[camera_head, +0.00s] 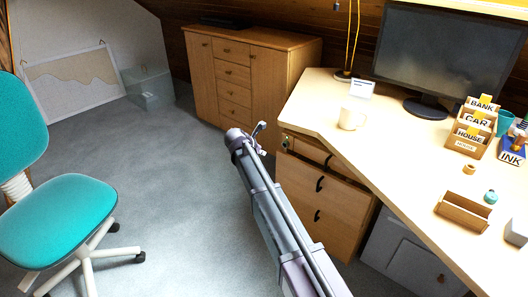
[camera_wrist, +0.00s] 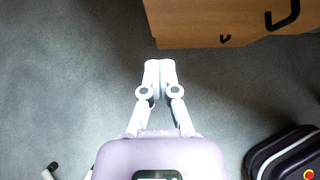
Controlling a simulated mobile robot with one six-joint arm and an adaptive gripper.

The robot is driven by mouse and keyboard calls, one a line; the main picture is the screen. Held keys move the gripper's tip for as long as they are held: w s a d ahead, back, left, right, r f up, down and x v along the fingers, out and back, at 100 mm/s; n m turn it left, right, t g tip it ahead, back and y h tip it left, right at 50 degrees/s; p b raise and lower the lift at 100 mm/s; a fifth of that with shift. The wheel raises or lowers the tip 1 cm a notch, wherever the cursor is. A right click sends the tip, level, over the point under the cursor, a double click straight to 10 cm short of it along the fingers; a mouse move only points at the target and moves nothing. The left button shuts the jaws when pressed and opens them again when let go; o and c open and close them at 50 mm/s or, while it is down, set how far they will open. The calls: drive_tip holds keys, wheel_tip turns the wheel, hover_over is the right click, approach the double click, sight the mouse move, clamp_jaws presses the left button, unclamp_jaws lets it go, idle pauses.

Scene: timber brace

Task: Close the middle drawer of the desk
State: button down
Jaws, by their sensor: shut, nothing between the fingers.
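The desk (camera_head: 400,150) stands at the right, with a wooden drawer stack under its left end. The middle drawer (camera_head: 340,197) has a dark curved handle and seems to stand out a little from the front above it; how far is hard to tell. Drawer fronts and two dark handles show at the top of the wrist view, where the wooden front (camera_wrist: 195,22) lies beyond my fingertips. My gripper (camera_head: 260,127) is left of the drawer stack, apart from it. In the wrist view my gripper (camera_wrist: 160,64) has its fingers together, with nothing between them.
A teal chair (camera_head: 65,215) stands at the left. A wooden cabinet (camera_head: 240,80) is against the back wall. The grey floor between them is clear.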

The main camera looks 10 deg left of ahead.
drive_tip(key=c, duration=0.9)
unclamp_jaws()
drive_tip(key=shift+o, duration=1.1)
drive_tip(key=shift+s+d+f, duration=0.1)
drive_tip(key=shift+d+f, duration=0.05)
drive_tip(key=shift+f, duration=0.05)
drive_tip(key=m+t+h+b, duration=0.2)
drive_tip(key=t+h+b, duration=0.45)
drive_tip(key=b, duration=1.75)
approach(318, 183)
drive_tip(key=a+v, duration=0.1)
drive_tip(key=v, duration=0.2)
drive_tip(key=shift+d+f+h, duration=0.15)
drive_tip(key=shift+h, duration=0.1)
drive_tip(key=shift+w+p, duration=0.25)
drive_tip(key=shift+p, duration=0.05)
drive_tip(key=x, duration=1.3)
drive_tip(key=shift+w+d+f, duration=0.15)
drive_tip(key=shift+d, duration=0.2)
